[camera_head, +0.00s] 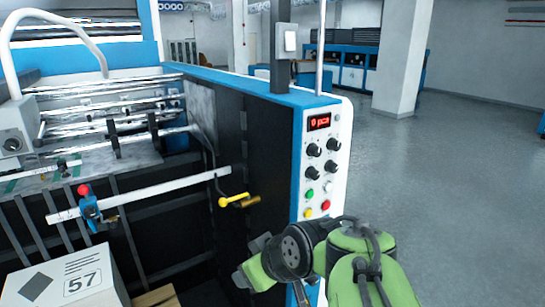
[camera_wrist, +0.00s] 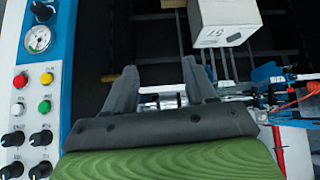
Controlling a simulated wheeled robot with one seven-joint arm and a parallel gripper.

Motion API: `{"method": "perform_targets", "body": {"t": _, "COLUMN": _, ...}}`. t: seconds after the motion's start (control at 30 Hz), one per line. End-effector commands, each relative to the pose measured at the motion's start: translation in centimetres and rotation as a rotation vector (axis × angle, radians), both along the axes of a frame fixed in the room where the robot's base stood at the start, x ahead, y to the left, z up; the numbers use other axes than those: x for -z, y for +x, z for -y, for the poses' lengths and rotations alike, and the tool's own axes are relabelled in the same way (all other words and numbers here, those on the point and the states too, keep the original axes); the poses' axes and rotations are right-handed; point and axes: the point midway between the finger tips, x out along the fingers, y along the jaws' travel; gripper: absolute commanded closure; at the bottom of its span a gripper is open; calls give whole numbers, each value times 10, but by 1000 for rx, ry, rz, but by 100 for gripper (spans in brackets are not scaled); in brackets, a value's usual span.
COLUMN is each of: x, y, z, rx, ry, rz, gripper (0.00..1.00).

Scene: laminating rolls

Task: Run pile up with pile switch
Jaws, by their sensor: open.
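The control panel (camera_head: 321,172) is on the white end face of the laminating machine, with a red lit display, several black knobs (camera_head: 313,150) and green, white, yellow and red buttons. I cannot read which control is the pile switch. The wrist view shows the black knobs (camera_wrist: 40,138) and coloured buttons (camera_wrist: 45,107) at the left, beside a round gauge (camera_wrist: 38,39). My gripper (camera_wrist: 160,82) is open, with nothing between its fingers, and is to the side of the panel. In the head view my arm is below the panel and its fingertips are unclear.
A white box marked 57 (camera_head: 70,280) is at the lower left, by a wooden pallet (camera_head: 155,297). A ruled bar with a blue clamp (camera_head: 90,208) and a yellow handle (camera_head: 239,200) are on the machine's front. Open floor (camera_head: 450,190) is at the right.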

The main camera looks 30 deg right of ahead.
Motion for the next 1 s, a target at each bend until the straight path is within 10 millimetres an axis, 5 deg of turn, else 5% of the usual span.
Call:
{"method": "perform_targets", "body": {"t": 0.27, "x": -17, "y": 29, "z": 53, "rx": -9, "ry": 32, "rz": 149, "gripper": 44}}
{"method": "perform_targets", "body": {"t": 0.43, "x": -43, "y": 35, "z": 117, "rx": 5, "ry": 51, "rz": 347, "gripper": 44}}
{"method": "perform_targets", "body": {"t": 0.6, "x": -93, "y": -3, "z": 205, "rx": 61, "ry": 10, "rz": 668, "gripper": 44}}
{"method": "perform_targets", "body": {"t": 0.7, "x": -117, "y": -32, "z": 235, "rx": 89, "ry": -30, "rz": 802, "gripper": 44}}
{"method": "perform_targets", "body": {"t": 0.83, "x": -129, "y": -48, "z": 245, "rx": 97, "ry": -55, "rz": 868, "gripper": 44}}
{"method": "perform_targets", "body": {"t": 1.0, "x": -129, "y": -37, "z": 245, "rx": 93, "ry": -52, "rz": 868, "gripper": 44}}
